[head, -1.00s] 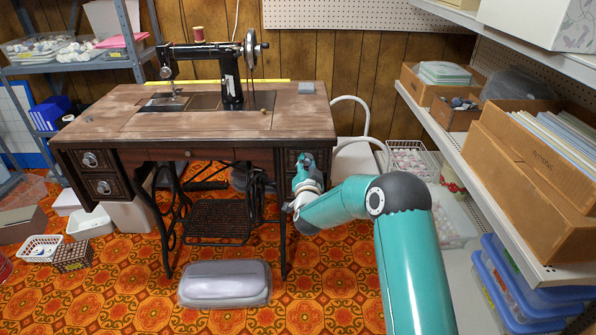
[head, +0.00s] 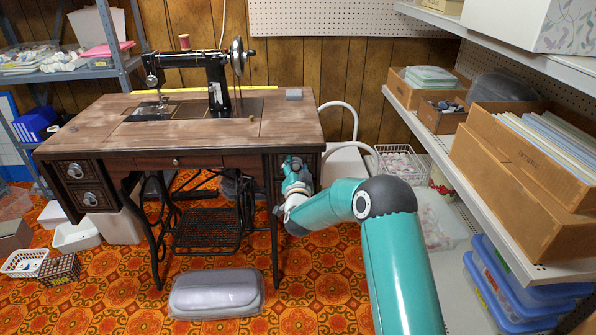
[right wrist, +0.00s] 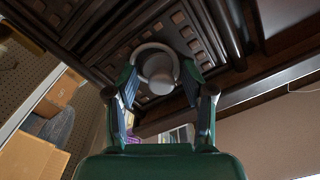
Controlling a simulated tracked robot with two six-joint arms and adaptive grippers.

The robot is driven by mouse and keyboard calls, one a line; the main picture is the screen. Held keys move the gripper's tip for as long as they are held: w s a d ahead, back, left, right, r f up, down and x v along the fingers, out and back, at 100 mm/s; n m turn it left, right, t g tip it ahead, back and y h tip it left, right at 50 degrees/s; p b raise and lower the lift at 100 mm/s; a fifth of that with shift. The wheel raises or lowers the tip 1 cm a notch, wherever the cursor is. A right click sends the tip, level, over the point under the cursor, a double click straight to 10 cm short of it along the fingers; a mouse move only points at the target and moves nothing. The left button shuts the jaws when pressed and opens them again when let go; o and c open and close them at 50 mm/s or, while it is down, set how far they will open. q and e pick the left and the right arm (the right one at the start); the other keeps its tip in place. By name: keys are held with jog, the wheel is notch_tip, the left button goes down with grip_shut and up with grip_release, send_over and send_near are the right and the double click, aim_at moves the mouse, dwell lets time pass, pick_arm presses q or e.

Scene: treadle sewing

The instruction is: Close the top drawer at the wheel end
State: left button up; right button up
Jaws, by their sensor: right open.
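The sewing table (head: 100,112) is dark wood with a black sewing machine whose handwheel (head: 237,57) is at the right. My right gripper (head: 294,166) is in front of the drawer stack under the right, wheel end, and hides most of it. In the right wrist view, the open gripper (right wrist: 162,82) has its fingers on either side of a round metal ring pull (right wrist: 157,68) on a drawer front (right wrist: 186,36) with a lattice panel. I cannot tell whether the fingers touch the pull, or how far the drawer stands out. My left gripper is not in view.
A metal treadle (head: 210,229) is under the table, and a grey case (head: 216,293) lies on the patterned floor in front.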

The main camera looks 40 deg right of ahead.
jog(key=v, duration=1.2)
